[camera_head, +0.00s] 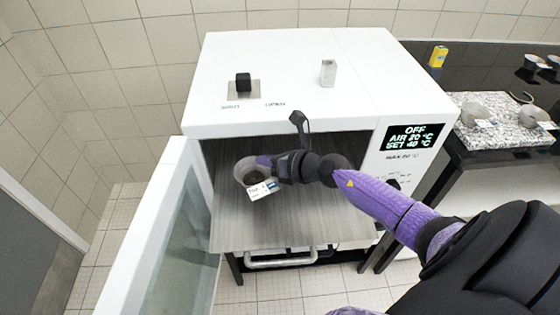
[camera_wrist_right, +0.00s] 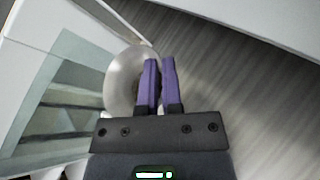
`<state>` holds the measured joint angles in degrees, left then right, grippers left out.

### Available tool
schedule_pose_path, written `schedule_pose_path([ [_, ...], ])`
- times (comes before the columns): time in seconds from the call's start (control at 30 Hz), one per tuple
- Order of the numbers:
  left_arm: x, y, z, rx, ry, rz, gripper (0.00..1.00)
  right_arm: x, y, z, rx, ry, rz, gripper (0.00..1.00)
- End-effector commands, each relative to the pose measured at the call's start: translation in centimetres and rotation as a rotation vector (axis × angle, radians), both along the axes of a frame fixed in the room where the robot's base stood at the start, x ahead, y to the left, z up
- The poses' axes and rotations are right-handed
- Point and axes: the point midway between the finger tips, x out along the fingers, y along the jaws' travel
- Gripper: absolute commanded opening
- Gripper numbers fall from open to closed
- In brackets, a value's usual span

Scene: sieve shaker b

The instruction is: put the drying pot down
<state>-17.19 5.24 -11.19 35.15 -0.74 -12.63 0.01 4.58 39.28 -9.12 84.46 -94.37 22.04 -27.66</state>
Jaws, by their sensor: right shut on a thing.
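The drying pot (camera_head: 248,170) is a round grey metal pot with a white paper label (camera_head: 263,189) on its front. It is at the left front of the oven's open chamber, over the grey shelf (camera_head: 310,225). My right gripper (camera_head: 264,161) is shut on the pot's right rim. The pot also shows in the right wrist view (camera_wrist_right: 122,82), left of the purple fingers (camera_wrist_right: 160,85). I cannot tell whether its base touches the shelf. The white drying oven (camera_head: 290,75) has its glass door (camera_head: 175,245) open to the left. My left gripper is not in view.
The oven's display (camera_head: 412,136) reads OFF, air 20 °C, set 40 °C. A black block (camera_head: 243,82) and a small metal block (camera_head: 328,73) sit on top. At right, several metal pots stand on a speckled slab (camera_head: 500,120). The shelf right of the pot is bare.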

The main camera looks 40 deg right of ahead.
Motion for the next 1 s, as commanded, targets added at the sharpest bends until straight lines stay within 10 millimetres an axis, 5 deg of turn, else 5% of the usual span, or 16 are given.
schedule_pose_path([
  [0.03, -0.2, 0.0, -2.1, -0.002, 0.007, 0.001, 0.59, 0.0, 0.1, -2.5, 0.003, 0.004, 0.000, 0.00],
  [0.37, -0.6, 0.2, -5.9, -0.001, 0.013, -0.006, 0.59, 0.0, 0.0, -7.9, 0.003, 0.003, 0.001, 0.00],
  [0.7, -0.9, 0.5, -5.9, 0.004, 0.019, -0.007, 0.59, 0.0, 0.0, -7.9, -0.001, 0.000, 0.003, 0.00],
  [0.87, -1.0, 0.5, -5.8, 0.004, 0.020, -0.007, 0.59, 0.0, 0.0, -7.8, -0.001, -0.001, 0.002, 0.40],
  [1.0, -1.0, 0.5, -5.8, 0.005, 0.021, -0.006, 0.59, 0.0, 0.0, -7.8, -0.001, -0.001, 0.002, 0.42],
])
